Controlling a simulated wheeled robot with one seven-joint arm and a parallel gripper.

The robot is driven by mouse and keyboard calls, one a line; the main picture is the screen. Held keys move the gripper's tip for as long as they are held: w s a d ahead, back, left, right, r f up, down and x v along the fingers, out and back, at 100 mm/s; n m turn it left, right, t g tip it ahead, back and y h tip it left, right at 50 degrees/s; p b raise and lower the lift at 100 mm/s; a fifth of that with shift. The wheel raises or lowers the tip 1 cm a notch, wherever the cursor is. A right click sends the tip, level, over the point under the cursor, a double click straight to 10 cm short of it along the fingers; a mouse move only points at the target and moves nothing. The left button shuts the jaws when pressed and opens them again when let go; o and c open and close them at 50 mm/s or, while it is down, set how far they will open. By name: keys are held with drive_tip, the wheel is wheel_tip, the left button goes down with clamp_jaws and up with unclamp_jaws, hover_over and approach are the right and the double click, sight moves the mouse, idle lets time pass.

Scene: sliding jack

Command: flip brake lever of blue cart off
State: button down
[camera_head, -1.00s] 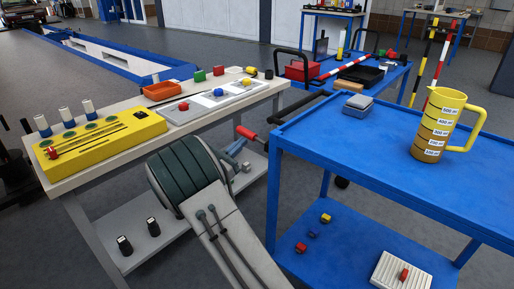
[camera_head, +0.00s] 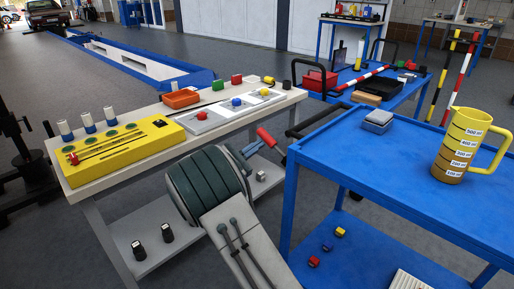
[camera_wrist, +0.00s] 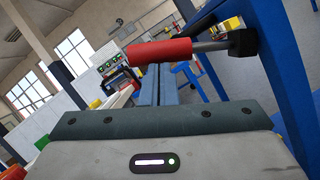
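In the wrist view the red lever (camera_wrist: 160,51) lies across the top of my fingers on a metal rod, which ends in a black block by the blue leg. My gripper (camera_head: 250,151) is just left of and below the lever. In the wrist view its fingers (camera_wrist: 158,90) are close together with nothing seen between them; contact with the lever cannot be told.
A workbench (camera_head: 95,200) with a yellow box (camera_head: 125,150) stands at the left, close to my arm. A yellow measuring jug (camera_head: 465,145) and a small grey box (camera_head: 378,120) stand on the cart. Another blue cart (camera_head: 400,87) is behind. Grey floor lies between.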

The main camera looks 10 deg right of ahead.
drive_tip(key=shift+d, duration=0.15)
drive_tip(key=w+f+p+v, duration=0.1)
drive_tip(key=f+v, duration=0.1)
drive_tip(key=v, duration=1.1)
drive_tip(key=shift+w+f, duration=0.15)
drive_tip(key=shift+f, duration=0.05)
drive_tip(key=shift+d+r, duration=0.1)
